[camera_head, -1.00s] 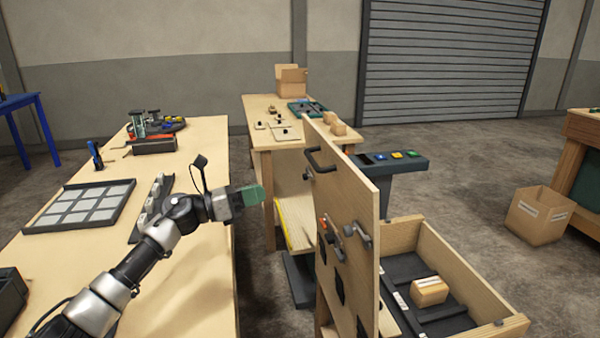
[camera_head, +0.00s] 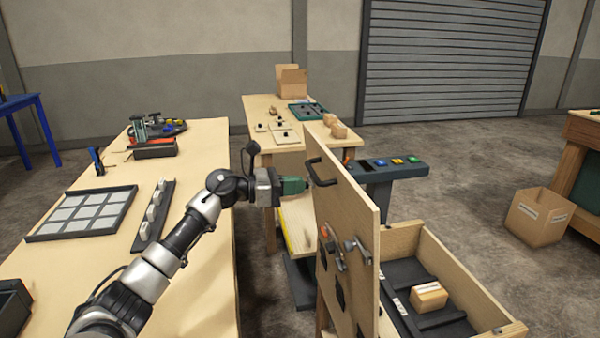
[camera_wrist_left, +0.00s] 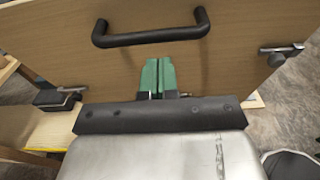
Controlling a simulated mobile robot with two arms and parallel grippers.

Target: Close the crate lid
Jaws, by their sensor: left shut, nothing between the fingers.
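The crate lid (camera_head: 350,225) is a wooden panel standing upright, open, on the left side of the wooden crate (camera_head: 470,272). A black handle (camera_head: 321,171) sits near its top; it also shows in the left wrist view (camera_wrist_left: 152,38). Metal latches (camera_head: 357,247) are on the lid's face. My left gripper (camera_head: 304,185), with green fingers, is shut and empty just left of the lid, close to the handle. In the left wrist view the fingertips (camera_wrist_left: 158,62) are just below the handle bar. I cannot tell whether they touch the lid. My right gripper is not in view.
A small cardboard box (camera_head: 429,296) lies inside the crate. A long workbench (camera_head: 200,270) with a tile tray (camera_head: 82,213) is at left. Another bench (camera_head: 262,108) stands behind the lid. A console with coloured buttons (camera_head: 388,170) stands behind the crate.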

